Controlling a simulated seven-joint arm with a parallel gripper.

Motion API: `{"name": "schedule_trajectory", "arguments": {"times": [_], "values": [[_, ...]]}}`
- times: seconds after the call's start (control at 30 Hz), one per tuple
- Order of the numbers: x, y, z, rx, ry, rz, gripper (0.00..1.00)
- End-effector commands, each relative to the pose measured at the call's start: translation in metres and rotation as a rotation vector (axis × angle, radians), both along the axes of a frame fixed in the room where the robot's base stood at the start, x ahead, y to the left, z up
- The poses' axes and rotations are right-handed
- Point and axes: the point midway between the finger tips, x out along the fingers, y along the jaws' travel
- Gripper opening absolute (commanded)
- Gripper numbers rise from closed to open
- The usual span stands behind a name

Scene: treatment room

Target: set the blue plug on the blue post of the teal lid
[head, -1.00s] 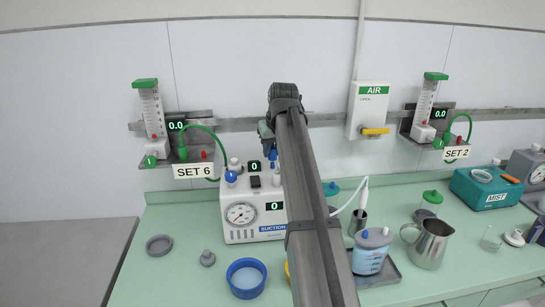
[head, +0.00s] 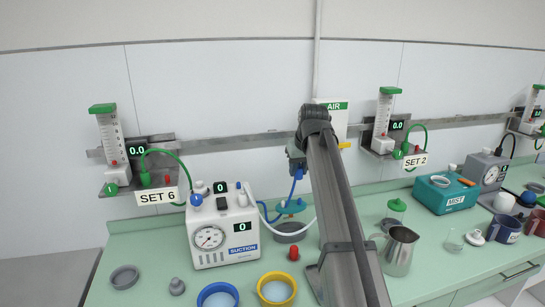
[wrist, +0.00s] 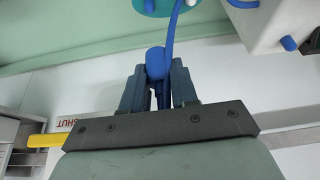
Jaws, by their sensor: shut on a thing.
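My gripper (wrist: 157,92) is shut on the blue plug (wrist: 156,62), with a blue hose running up from it in the wrist view. In the head view my gripper (head: 298,166) is high above the counter, right of the suction unit, and the hose hangs below it.
The white suction unit (head: 224,238) stands just left of the lid. A blue-rimmed bowl (head: 217,290), a yellow-rimmed bowl (head: 277,290) and a red piece (head: 294,253) are in front. A steel pitcher (head: 399,252) stands to the right. The yellow-handled AIR valve box (head: 337,118) is on the wall behind my arm.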

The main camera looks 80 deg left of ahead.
Motion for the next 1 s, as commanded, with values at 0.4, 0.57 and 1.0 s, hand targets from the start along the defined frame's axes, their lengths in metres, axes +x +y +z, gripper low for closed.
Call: {"name": "schedule_trajectory", "arguments": {"times": [0.4,0.57,1.0], "values": [[0.004,-0.011,-0.02,0.001,0.001,0.162,0.0],[0.004,-0.011,-0.021,0.001,0.001,0.183,0.0],[0.004,-0.012,-0.04,0.001,0.0,0.182,0.0]]}}
